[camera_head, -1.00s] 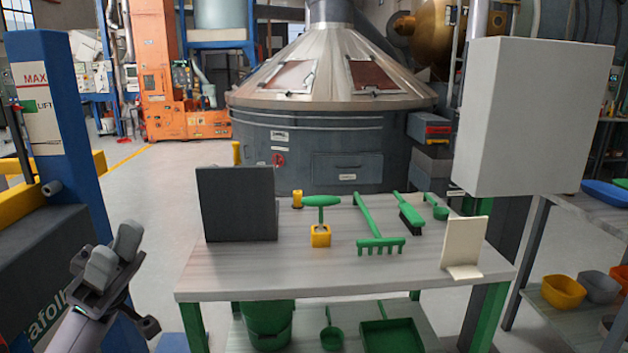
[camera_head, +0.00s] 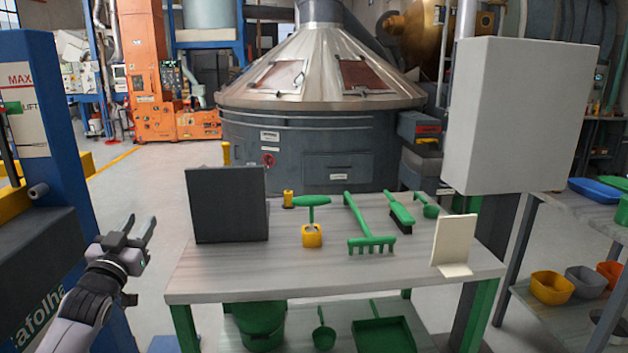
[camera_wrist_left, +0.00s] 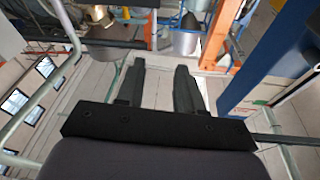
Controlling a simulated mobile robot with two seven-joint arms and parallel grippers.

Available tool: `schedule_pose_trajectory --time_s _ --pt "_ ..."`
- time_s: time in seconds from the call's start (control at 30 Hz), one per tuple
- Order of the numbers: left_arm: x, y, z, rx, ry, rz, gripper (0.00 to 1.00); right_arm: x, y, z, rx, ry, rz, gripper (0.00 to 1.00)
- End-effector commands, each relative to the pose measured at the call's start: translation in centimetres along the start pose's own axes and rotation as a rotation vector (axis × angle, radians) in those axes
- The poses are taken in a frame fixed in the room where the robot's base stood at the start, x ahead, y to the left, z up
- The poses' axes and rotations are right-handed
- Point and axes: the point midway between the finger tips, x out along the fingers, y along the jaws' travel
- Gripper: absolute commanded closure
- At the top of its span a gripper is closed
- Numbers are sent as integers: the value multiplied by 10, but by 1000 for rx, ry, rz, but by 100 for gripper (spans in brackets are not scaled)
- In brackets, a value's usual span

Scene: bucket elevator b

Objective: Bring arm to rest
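My left gripper (camera_head: 138,232) is in the lower left of the head view, left of the workbench (camera_head: 220,287) and apart from it. Its two fingers are spread with nothing between them. In the left wrist view the two dark fingers (camera_wrist_left: 157,88) also stand apart with a gap between them. My right gripper is in neither view.
On the bench are a dark grey box (camera_head: 227,205), a yellow block with a green T-handle (camera_head: 312,235), a green rake (camera_head: 371,243), a brush (camera_head: 399,213), a green scoop (camera_head: 430,210) and a cream stand (camera_head: 455,240). A blue post (camera_head: 60,130) rises at the left.

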Motion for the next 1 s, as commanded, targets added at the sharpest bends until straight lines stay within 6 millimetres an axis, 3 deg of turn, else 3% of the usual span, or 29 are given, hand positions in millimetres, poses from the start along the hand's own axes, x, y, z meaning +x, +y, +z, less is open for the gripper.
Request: schedule_pose_trajectory --time_s 0.2,0.47,0.7,1.0 --pt "-8 -11 53 214 -286 -27 63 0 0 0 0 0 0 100" --pt "-88 46 133 178 -401 74 63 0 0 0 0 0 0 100" --pt "-193 99 195 118 -534 166 63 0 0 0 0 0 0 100" --pt "-337 152 230 15 -709 249 63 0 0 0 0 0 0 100"
